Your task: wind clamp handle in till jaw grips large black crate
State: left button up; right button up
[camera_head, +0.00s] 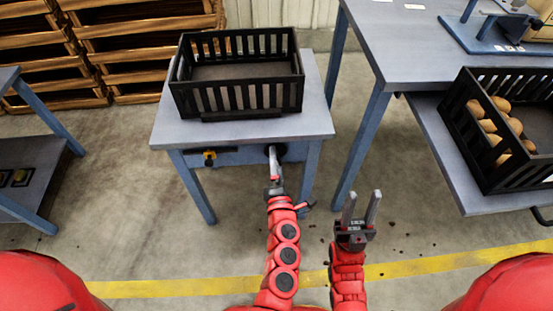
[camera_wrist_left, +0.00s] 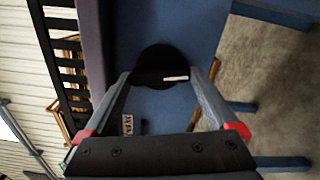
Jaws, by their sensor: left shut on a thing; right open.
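The large black crate (camera_head: 238,101) is upright and empty on a small grey-topped table (camera_head: 175,133). A dark bar (camera_head: 243,116) lies along the foot of its front side; I cannot tell whether it touches the crate. The clamp handle shows as a round black knob on the table's blue front in the left wrist view (camera_wrist_left: 163,62). My left gripper (camera_head: 273,153) is at the table's front edge, shut on this handle, with a finger on each side in the wrist view (camera_wrist_left: 168,76). It hides most of the handle in the head view. My right gripper (camera_head: 362,200) is open and empty over the floor.
A yellow-and-black part (camera_head: 210,157) sits on the table's front, left of my left gripper. A larger table (camera_head: 420,50) stands at right, with a black crate of potatoes (camera_head: 500,150) on its lower shelf. Floor at front left is clear.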

pick_arm(q)
jog(key=shift+m+p, duration=2.65)
jog(key=shift+m, duration=1.05)
jog(key=o, duration=1)
jog(key=s+d+p, duration=0.1)
jog(key=s+p, duration=0.2)
jog(key=s, duration=1.4)
jog(key=shift+s+d, duration=0.25)
